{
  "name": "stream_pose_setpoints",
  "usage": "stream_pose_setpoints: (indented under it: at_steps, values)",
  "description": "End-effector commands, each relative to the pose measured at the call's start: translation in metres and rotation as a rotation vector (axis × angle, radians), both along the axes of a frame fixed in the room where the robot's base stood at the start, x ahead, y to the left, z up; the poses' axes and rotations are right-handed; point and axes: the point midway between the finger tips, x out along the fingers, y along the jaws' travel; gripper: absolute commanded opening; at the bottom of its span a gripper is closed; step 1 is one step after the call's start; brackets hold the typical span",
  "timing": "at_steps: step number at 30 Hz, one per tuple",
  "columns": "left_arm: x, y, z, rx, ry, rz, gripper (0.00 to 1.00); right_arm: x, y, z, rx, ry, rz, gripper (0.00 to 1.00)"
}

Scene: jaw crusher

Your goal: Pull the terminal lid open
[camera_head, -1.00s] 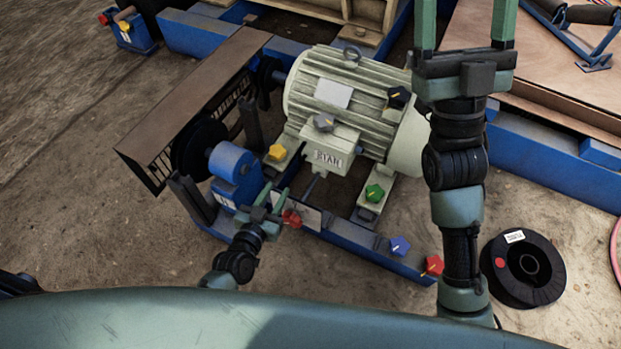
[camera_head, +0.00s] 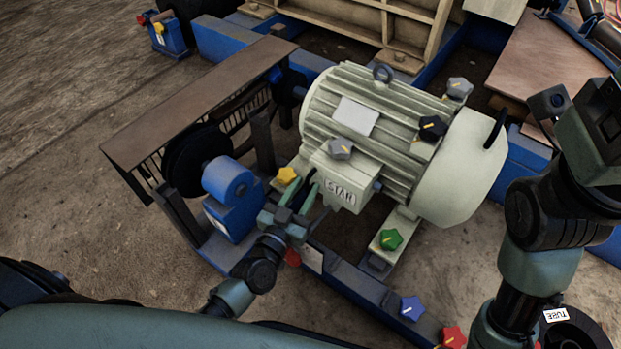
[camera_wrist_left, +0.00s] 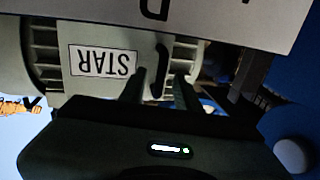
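The cream terminal box marked STAR (camera_head: 340,192) sits on the near side of the ribbed motor (camera_head: 390,130). The STAR plate shows upside down in the left wrist view (camera_wrist_left: 103,62). A dark handle (camera_wrist_left: 161,70) stands beside the plate. My left gripper (camera_head: 301,188) is at the box's left front, its two fingers apart. In the left wrist view the fingers (camera_wrist_left: 160,88) point at the handle with a gap between them; contact cannot be told. My right gripper is out of view.
Yellow (camera_head: 287,176), green (camera_head: 391,239), blue (camera_head: 412,308) and red (camera_head: 453,337) knobs lie around the motor base. A blue bearing block (camera_head: 230,190) and brown belt guard (camera_head: 200,105) stand left. My right arm is at the right edge.

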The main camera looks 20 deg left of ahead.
Motion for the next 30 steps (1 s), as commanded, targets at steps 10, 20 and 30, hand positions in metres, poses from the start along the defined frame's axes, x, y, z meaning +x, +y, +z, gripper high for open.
stream_pose_setpoints:
  at_steps: [10, 20, 30]
  values:
    - [-0.0005, -0.0001, -0.0003, -0.001, 0.001, 0.0, 0.27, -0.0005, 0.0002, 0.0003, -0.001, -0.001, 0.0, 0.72]
    - [-0.0005, -0.0001, -0.0004, -0.001, 0.001, 0.0, 0.0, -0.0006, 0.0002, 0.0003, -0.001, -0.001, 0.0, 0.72]
    - [-0.0005, -0.0001, -0.0005, -0.001, 0.001, 0.0, 0.0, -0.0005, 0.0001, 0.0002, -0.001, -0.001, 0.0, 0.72]
